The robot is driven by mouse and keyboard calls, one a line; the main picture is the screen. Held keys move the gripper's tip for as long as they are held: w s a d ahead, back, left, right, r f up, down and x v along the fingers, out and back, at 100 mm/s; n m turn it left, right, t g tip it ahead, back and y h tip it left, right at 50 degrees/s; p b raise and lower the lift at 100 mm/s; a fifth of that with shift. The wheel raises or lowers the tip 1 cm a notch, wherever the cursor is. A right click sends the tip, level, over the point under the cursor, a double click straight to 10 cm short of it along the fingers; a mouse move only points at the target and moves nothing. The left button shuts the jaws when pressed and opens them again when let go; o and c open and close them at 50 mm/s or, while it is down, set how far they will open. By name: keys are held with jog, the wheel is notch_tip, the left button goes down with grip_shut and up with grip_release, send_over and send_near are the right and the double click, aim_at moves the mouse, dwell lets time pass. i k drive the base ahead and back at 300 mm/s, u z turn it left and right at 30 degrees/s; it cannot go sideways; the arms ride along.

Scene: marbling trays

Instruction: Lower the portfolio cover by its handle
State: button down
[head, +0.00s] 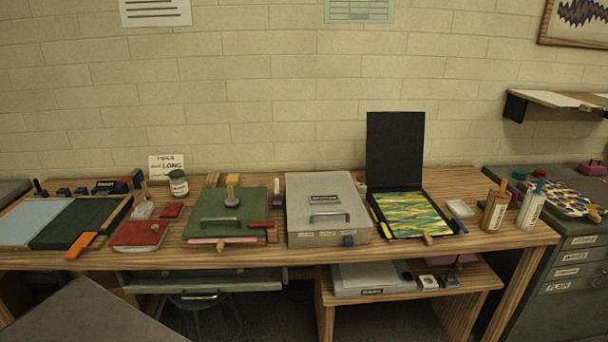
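A black folder-like case stands open toward the right of the workbench. Its black cover (395,150) is upright at the back, near the wall, and I cannot make out a handle on it. Its black base (390,227) lies flat and holds a yellow, green and blue marbled sheet (412,212). A small wooden piece (427,240) sits at the front edge of the base. My gripper is not in view.
A closed grey box (310,188) with a handle stands just left of the black case. A brown bottle (495,207) and a white bottle (530,207) stand to its right. A wall shelf (552,97) juts out at the upper right. The space above the bench is clear.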

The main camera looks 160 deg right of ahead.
aim_at(395, 139)
jog(key=k, duration=0.15)
jog(key=u, duration=3.35)
jog(key=k, duration=0.3)
jog(key=u, duration=2.05)
